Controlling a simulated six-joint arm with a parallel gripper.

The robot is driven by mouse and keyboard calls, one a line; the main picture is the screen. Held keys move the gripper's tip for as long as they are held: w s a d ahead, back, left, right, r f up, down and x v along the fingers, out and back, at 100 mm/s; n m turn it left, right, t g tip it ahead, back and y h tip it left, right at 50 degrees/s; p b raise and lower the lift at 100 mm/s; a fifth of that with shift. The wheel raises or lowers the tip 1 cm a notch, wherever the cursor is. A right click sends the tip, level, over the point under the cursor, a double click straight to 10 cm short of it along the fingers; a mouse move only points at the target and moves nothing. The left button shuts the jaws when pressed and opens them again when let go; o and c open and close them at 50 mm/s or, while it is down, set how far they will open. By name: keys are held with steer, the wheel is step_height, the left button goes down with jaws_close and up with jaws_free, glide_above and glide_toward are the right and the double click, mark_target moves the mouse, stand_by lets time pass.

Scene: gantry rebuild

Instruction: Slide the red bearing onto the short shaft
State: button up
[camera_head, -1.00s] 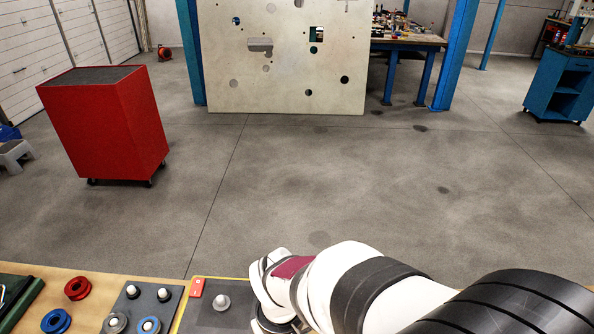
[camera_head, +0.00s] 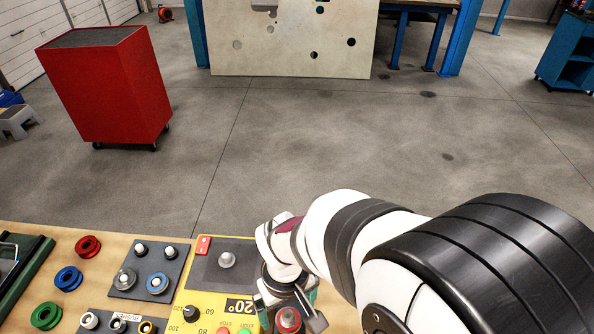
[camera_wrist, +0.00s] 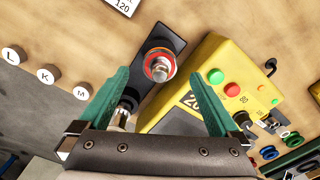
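The red bearing (camera_wrist: 152,67) is a red ring seated around an upright metal shaft (camera_wrist: 166,70) on a dark plate (camera_wrist: 175,43) in the wrist view. I cannot tell whether this is the short shaft. A second metal post (camera_wrist: 121,118) stands near the left finger, partly hidden. My gripper (camera_wrist: 165,85) is open, its two green fingers wide apart, with nothing held between them. The bearing lies beyond the fingertips, between their lines. In the head view the red bearing (camera_head: 288,318) shows at the bottom edge, beside my gripper.
A yellow control box (camera_wrist: 215,62) with buttons stands close to the right finger. Red (camera_head: 87,246), blue (camera_head: 68,278) and green (camera_head: 46,315) spools lie on the bench at left. A dark plate (camera_head: 142,265) with several posts stands between them and the box.

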step_height(320, 180, up, 16)
stand_by(0.5)
steer(key=shift+f, duration=0.1)
steer(key=s+d+f+m+y, duration=0.1)
steer(key=s+d+f+m, duration=0.4)
steer(key=s+d+m, duration=0.5)
steer(key=shift+s+m+y, duration=0.4)
steer(key=shift+s+m, duration=0.4)
steer(key=shift+s, duration=0.05)
